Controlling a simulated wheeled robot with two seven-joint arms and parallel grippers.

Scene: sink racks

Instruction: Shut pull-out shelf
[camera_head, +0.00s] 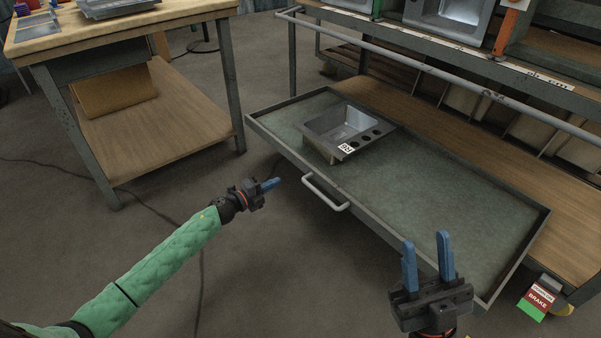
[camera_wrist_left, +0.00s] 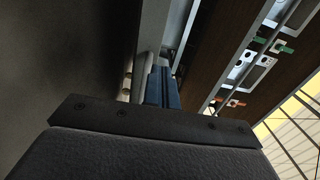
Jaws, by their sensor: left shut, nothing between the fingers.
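The pull-out shelf (camera_head: 436,196) is a grey-green tray with a low metal rim, pulled out from the rack at the right. A light grey bar handle (camera_head: 325,192) sits on its front side. A metal sink (camera_head: 345,128) with a white label stands on the shelf. My left gripper (camera_head: 270,184) is shut and empty, just left of the handle and apart from it in the head view. Its blue fingers (camera_wrist_left: 162,88) are together in the left wrist view. My right gripper (camera_head: 428,258) is open and empty, over the shelf's near right corner in the picture.
A wooden-topped workbench (camera_head: 120,25) with a lower board stands at the left. The rack's wooden lower deck (camera_head: 425,105) lies behind the shelf, and a metal rail (camera_head: 440,72) runs above it. A red and green brake tag (camera_head: 537,300) is at the right. Open floor lies in front.

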